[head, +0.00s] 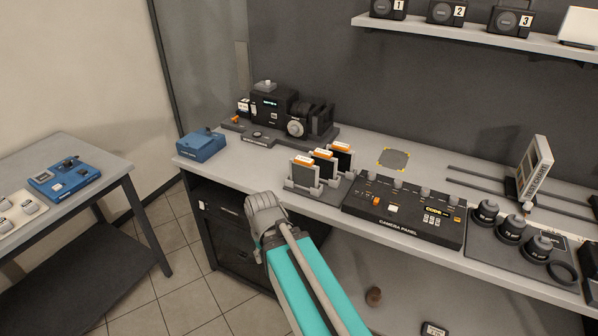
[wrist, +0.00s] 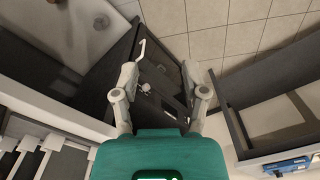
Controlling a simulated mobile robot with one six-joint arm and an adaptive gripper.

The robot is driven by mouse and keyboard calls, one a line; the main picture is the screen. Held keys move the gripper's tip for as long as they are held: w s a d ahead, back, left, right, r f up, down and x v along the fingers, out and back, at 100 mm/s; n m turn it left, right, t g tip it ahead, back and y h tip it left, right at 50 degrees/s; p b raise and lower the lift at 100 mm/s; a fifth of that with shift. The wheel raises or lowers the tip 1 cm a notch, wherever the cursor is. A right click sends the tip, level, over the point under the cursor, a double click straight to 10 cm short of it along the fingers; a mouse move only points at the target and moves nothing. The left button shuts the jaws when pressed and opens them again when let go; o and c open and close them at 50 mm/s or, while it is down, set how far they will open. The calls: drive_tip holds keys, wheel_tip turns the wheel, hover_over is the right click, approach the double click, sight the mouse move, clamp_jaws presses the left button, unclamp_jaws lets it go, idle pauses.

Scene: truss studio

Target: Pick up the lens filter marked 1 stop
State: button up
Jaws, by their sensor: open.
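Three dark square filters with orange-topped tabs stand upright in a grey rack (head: 290,186) on the bench in the head view: a front left one (head: 302,174), a middle one (head: 323,165) and a back right one (head: 341,157). Their labels are too small to read, so I cannot tell which is marked 1 stop. My gripper is open and empty in the wrist view (wrist: 161,80), pointing down past the bench's front edge. In the head view my wrist is in front of the bench, left of and below the rack; the fingertips are hidden there.
The camera panel (head: 404,217) adjoins the rack on the right. A camera rig (head: 275,118) and a blue box (head: 201,145) stand to the left and behind. A yellow-cornered grey pad (head: 394,159) lies behind the panel. A side table (head: 105,157) stands left across a floor gap.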

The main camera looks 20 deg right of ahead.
drive_tip(key=o, duration=0.3)
drive_tip(key=shift+o, duration=0.5)
drive_tip(key=shift+w+d, duration=0.1)
drive_tip(key=shift+d, duration=0.05)
drive_tip(key=w+d+r+n+t+y+p, duration=0.2)
drive_tip(key=w+d+r+n+t+y, duration=0.3)
drive_tip(key=w+d, duration=0.7)
drive_tip(key=w+d+r+n+t+y+p, duration=0.1)
drive_tip(key=d+r, duration=0.3)
drive_tip(key=d, duration=0.5)
drive_tip(key=w+d+r+n+t+y+p, duration=0.1)
drive_tip(key=d+r+t, duration=0.3)
drive_tip(key=d, duration=0.5)
drive_tip(key=shift+w+d+r+n+y, duration=0.3)
drive_tip(key=shift+w+d+r+y, duration=0.1)
drive_tip(key=shift+w+r, duration=0.4)
